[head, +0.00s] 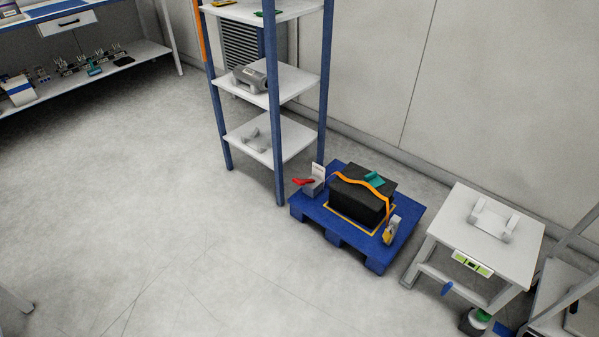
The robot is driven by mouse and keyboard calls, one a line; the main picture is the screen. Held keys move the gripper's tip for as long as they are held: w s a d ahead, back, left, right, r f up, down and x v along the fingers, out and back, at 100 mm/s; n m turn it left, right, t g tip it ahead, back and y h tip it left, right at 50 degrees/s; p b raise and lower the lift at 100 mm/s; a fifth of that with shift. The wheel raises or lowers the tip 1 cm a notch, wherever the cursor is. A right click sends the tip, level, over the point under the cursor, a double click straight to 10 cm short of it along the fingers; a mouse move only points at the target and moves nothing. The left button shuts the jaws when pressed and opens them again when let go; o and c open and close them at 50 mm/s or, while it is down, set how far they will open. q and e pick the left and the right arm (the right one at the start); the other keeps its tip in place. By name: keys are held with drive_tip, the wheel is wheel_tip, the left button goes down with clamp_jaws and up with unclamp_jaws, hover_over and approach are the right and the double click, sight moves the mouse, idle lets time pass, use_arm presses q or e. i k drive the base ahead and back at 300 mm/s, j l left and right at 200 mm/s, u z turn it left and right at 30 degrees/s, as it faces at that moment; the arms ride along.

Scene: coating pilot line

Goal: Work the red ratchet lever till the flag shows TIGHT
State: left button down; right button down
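The red ratchet lever (303,182) sits at the left corner of a blue pallet (337,232) on the floor. It sticks out to the left from a small grey-white housing (317,183) with a white upright plate (318,170). Any flag or lettering there is too small to read. A black box (352,200) stands on the pallet with an orange strap (365,189) lying over it in a wavy line. A teal item (375,179) lies on top of the box. Neither of my grippers is in view.
A shelf rack with blue posts (274,130) stands just behind and left of the pallet. A white table (480,245) stands close on the right. A yellow and grey piece (390,231) is at the pallet's right side. The floor in front and left is clear.

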sight(297, 181)
drive_tip(key=i+j+z, duration=0.15)
drive_tip(key=i, duration=0.35)
drive_tip(key=i+j+z, duration=0.1)
drive_tip(key=i, duration=0.35)
drive_tip(key=i+j+z, duration=0.15)
drive_tip(key=i, duration=0.35)
drive_tip(key=i+j+z, duration=0.1)
drive_tip(key=i+j, duration=0.15)
drive_tip(key=i, duration=0.2)
drive_tip(key=i+j+z, duration=0.15)
drive_tip(key=i+j, duration=0.15)
drive_tip(key=i, duration=0.15)
